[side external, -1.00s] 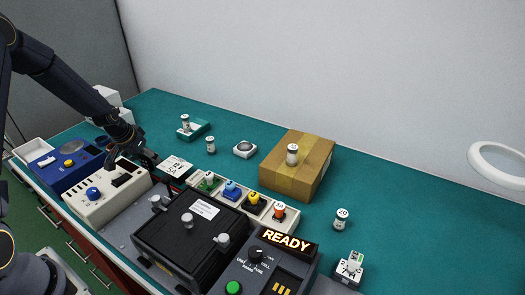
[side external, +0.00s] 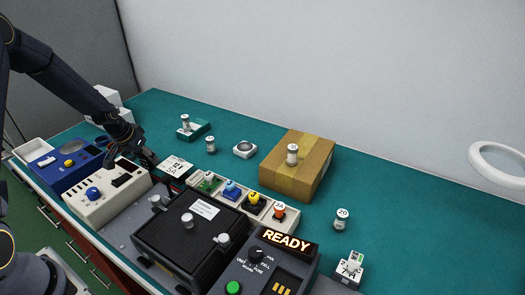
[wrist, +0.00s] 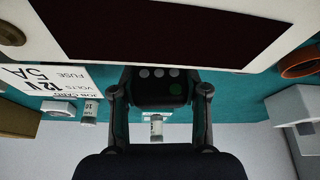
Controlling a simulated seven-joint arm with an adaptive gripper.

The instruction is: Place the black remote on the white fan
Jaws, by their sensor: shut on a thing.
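A black object with grey buttons and a green one, seemingly the black remote (wrist: 158,100), sits between the fingers of my gripper (wrist: 160,90) in the wrist view. My gripper is shut on it. In the side view my gripper (side external: 148,158) is above the far left part of the bench, beside the cream box; the held object is hard to make out there. I cannot surely identify the white fan. A small white square block with a round grey top (side external: 245,149) on the teal mat, left of the cardboard box, may be it.
A cardboard box (side external: 285,179) bears a small canister. Other canisters stand on the teal mat. A cream box (side external: 100,202), a blue device (side external: 60,170), a black lidded fixture (side external: 180,243) and a READY panel (side external: 287,242) line the front. The back right mat is clear.

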